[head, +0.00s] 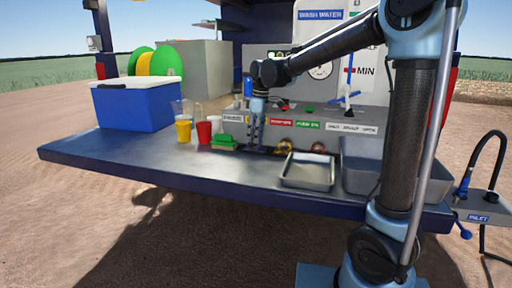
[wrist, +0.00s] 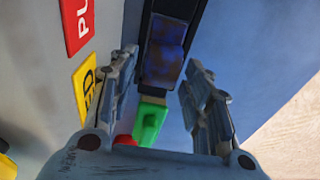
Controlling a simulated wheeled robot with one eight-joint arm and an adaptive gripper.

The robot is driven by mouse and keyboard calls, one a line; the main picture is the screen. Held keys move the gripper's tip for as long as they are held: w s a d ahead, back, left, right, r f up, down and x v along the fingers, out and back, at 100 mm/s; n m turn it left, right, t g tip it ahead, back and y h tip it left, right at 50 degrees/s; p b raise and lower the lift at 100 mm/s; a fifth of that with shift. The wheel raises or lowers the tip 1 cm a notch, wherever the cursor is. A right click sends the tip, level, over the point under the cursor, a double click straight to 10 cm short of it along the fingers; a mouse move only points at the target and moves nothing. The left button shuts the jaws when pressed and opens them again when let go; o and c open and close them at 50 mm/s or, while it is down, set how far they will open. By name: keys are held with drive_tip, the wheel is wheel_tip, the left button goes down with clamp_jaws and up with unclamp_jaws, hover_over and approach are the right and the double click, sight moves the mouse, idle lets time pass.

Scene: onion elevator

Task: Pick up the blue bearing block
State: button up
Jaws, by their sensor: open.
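A blue block (wrist: 165,50), likely the bearing block, sits in a dark narrow tray in the wrist view, up ahead and between my fingers. My gripper (wrist: 160,80) is open, with its two fingers apart and nothing between their tips. In the head view my gripper (head: 256,138) points down over the back of the table, close in front of the labelled panel. The dark tray (head: 258,151) shows just under the fingers there. I cannot make out the blue block in the head view.
The grey labelled panel (head: 350,128) stands close behind. A metal pan (head: 308,172) is to the right. The table front (head: 180,165) is clear.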

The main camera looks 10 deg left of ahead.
drive_tip(key=shift+a+f, duration=0.15)
drive_tip(key=shift+f, duration=1.05)
drive_tip(key=shift+c, duration=0.6)
clamp_jaws()
drive_tip(key=shift+r, duration=0.1)
